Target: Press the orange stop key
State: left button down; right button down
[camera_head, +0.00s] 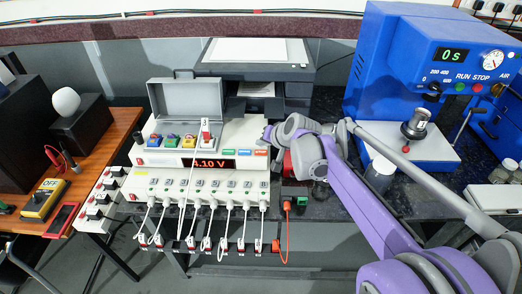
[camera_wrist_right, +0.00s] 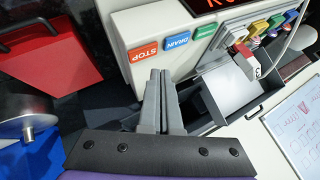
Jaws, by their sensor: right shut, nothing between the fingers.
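The orange stop key (camera_wrist_right: 143,52) is on the front panel of the white tester (camera_wrist_right: 125,25), at the end of a row with a blue key (camera_wrist_right: 177,40) and a green key (camera_wrist_right: 205,30). In the head view the orange key (camera_head: 260,153) is at the right end of that row. My right gripper (camera_wrist_right: 160,74) is shut and empty. Its fingertips are close to the orange key and appear just short of it in the wrist view; the exact gap cannot be told. In the head view the gripper (camera_head: 268,134) is above the key. My left gripper is not in view.
The tester's display (camera_head: 208,163) reads about 4.10 V, and several white cables hang from its front. A grey lidded box (camera_head: 187,97) stands on top. A printer (camera_head: 257,72) is behind. A blue press machine (camera_head: 400,60) stands at right. A red box (camera_wrist_right: 45,65) lies beside the tester.

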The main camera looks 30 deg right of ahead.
aim_at(262, 154)
notch_tip(262, 154, up, 4)
jog(key=p, duration=0.2)
jog(key=shift+p, duration=0.35)
dwell(0.4)
